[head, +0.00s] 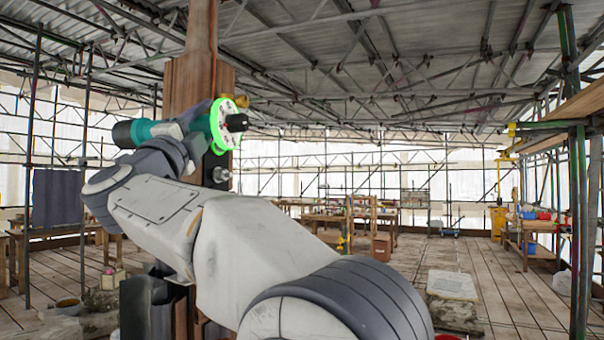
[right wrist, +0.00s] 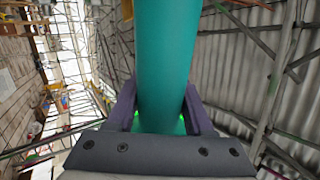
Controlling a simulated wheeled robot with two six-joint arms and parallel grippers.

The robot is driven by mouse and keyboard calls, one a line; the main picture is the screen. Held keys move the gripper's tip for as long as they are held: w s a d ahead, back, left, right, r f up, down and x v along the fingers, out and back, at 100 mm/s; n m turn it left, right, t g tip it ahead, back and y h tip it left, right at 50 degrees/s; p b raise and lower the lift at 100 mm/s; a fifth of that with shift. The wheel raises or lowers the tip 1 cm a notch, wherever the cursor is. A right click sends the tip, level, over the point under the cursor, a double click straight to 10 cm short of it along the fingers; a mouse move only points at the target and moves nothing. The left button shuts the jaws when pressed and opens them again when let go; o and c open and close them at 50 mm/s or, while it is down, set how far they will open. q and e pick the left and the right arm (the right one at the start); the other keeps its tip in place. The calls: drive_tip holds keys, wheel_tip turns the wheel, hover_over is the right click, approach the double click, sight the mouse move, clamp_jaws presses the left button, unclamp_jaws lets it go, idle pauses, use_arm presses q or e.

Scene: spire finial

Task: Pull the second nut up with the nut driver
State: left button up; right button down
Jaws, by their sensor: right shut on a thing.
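The nut driver has a teal body (head: 130,133). Its round white dial (head: 226,124), with a bright green rim and a black centre piece, shows beside the wooden post (head: 190,85). My right gripper (head: 200,124) is shut on the teal body, which also fills the middle of the right wrist view (right wrist: 165,60) between the two fingers. A dark plate (head: 215,170) on the post sits below the dial, with a metal stud and nut (head: 222,175) on it. Whether the driver touches a nut is hidden. My left gripper is out of view.
My right arm covers the lower middle of the head view. A brass-coloured part (head: 241,101) shows by the post just above the dial. Scaffold poles (head: 573,180) stand at the right. Workbenches (head: 350,217) stand far back, with open plank floor before them.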

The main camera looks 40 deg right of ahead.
drive_tip(key=s+d+f+m+g+p, duration=0.1)
drive_tip(key=d+f+g+p, duration=0.1)
drive_tip(key=d, duration=0.6)
drive_tip(key=s+d+f+m+g+p, duration=0.1)
drive_tip(key=s+d+f+g+p, duration=0.1)
drive_tip(key=d, duration=0.6)
drive_tip(key=s+d+f+m+g+p, duration=0.1)
drive_tip(key=d+f+g+p, duration=0.3)
drive_tip(key=d+p, duration=0.2)
drive_tip(key=shift+s+d+f+m+y, duration=0.25)
drive_tip(key=shift+d+m+y, duration=0.15)
drive_tip(key=shift+d, duration=0.6)
drive_tip(key=w+a, duration=0.2)
drive_tip(key=w, duration=0.4)
drive_tip(key=shift+a+p, duration=0.25)
drive_tip(key=shift+p, duration=0.2)
drive_tip(key=shift+b, duration=0.45)
